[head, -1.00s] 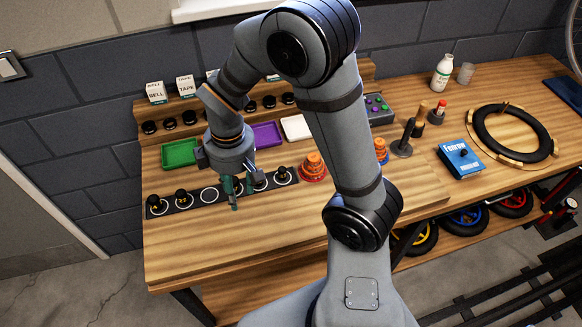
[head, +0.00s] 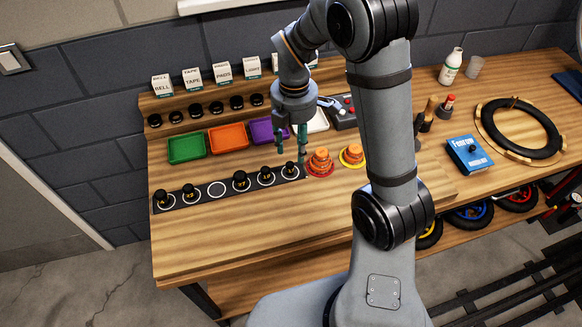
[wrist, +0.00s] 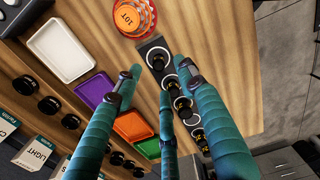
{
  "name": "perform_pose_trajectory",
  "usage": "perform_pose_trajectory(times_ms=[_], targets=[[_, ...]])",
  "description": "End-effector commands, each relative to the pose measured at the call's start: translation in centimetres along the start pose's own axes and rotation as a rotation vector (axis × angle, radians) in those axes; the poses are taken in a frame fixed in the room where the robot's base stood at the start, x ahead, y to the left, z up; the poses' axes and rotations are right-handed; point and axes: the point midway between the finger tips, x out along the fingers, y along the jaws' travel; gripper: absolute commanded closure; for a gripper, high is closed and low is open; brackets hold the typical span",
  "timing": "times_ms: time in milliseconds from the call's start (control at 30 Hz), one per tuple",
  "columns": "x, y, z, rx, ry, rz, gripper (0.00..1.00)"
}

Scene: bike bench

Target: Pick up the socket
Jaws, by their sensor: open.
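Several black sockets with yellow markings stand upright on a dark strip (head: 228,189) with white rings, and one ring is empty. The right-end socket (head: 290,170) is just below my gripper (head: 291,155), which is open and empty with its teal fingers pointing down. In the wrist view this end socket (wrist: 158,60) shows between the fingertips of my gripper (wrist: 159,76), with no clear contact visible. Other sockets stand farther along the strip, such as one marked socket (head: 240,181); fingers partly cover them in the wrist view.
Orange stacked cones (head: 320,162) stand just right of the strip. Behind it lie a green tray (head: 187,147), an orange tray (head: 228,137), a purple tray (head: 262,131) and a white tray (wrist: 59,50). Black round parts line the ledge behind. The bench front is clear.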

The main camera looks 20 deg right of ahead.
Motion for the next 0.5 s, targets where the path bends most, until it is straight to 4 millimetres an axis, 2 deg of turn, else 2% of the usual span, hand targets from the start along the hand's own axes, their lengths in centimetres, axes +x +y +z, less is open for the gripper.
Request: perform_pose_trajectory(times_ms=[100, 367, 500], targets=[[2.0, -0.1, 0.0, 0.002, 0.001, -0.006, 0.60], [4.0, 0.1, -0.2, 0.002, 0.000, -0.003, 0.60], [5.7, 0.5, -0.5, 0.002, 0.000, -0.005, 0.60]])
